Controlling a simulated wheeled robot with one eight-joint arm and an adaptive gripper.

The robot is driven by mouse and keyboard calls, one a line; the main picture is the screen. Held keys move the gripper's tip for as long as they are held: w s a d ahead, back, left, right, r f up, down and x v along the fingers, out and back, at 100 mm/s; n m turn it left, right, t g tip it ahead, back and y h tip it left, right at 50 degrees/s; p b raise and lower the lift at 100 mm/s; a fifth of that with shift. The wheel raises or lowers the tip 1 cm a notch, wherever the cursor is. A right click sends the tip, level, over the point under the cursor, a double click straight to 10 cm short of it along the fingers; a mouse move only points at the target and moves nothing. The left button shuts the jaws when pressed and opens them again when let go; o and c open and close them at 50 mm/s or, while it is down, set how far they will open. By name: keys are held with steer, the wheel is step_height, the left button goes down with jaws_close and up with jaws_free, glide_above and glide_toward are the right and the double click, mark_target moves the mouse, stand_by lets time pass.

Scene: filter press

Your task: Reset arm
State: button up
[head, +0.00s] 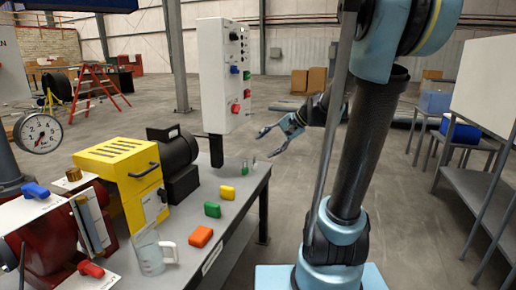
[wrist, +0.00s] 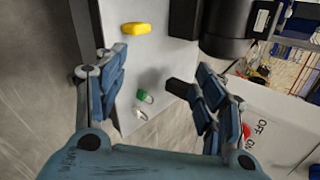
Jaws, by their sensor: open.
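My arm rises on the right of the head view, and my gripper (head: 267,121) reaches left from it, just past the table's far right end. The light blue fingers are spread apart with nothing between them. In the wrist view my gripper (wrist: 161,60) is also open and empty. The fingers do not appear to touch anything.
A white control box (head: 222,75) stands close left of my gripper. A shelf (head: 475,195) stands right; open floor lies between.

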steer(key=s+d+f+n+h, duration=0.2)
steer(key=s+d+f, duration=0.3)
steer(key=s, duration=0.3)
steer(key=s+d+f+n+h, duration=0.2)
steer(key=s+d+f+h, duration=0.2)
steer(key=s, duration=0.4)
steer(key=s+d+f+n+g+h, duration=0.1)
steer(key=s+d+f+n+h, duration=0.1)
steer(key=s+d+f, duration=0.3)
steer(key=s+h, duration=0.1)
steer(key=s, duration=0.2)
steer(key=shift+d+f+n, duration=0.3)
steer(key=shift+d+f, duration=0.1)
steer(key=shift+w+f, duration=0.2)
steer(key=shift+w, duration=0.3)
